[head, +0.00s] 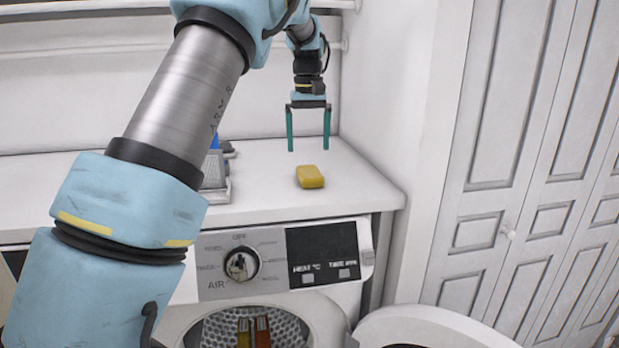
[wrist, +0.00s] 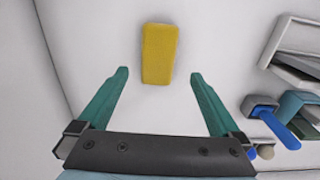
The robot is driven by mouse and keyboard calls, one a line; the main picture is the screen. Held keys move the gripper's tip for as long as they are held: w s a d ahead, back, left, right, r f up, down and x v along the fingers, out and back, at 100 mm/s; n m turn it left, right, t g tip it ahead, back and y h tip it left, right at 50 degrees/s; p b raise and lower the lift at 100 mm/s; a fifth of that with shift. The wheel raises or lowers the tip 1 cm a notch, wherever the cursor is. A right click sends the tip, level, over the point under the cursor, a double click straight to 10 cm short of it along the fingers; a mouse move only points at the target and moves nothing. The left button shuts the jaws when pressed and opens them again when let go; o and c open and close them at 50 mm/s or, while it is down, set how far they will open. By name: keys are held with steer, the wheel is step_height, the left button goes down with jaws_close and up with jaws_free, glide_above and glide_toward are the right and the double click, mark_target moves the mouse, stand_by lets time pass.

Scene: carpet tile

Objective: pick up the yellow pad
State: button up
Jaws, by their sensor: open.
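The yellow pad (head: 310,176) lies flat on the white countertop above the washing machine, near the counter's right end. In the wrist view the yellow pad (wrist: 159,54) is just beyond the fingertips, roughly centred between them. My gripper (head: 309,150) points down with its two teal fingers spread wide. It is above the counter, behind the pad in the head view, with nothing between the fingers. My gripper also shows in the wrist view (wrist: 159,75), open and empty.
A grey item (head: 215,172) with blue parts stands left of the pad, partly hidden by my arm. The wrist view shows several items at right, including a blue-handled tool (wrist: 280,127). A wall (head: 395,90) bounds the counter's right end. The counter around the pad is clear.

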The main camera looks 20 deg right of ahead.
mark_target(309, 171)
step_height(309, 171, down, 8)
steer(key=p, duration=0.2)
steer(key=shift+d+f+p, duration=0.15)
steer(key=shift+p, duration=0.2)
steer(key=c, duration=1.4)
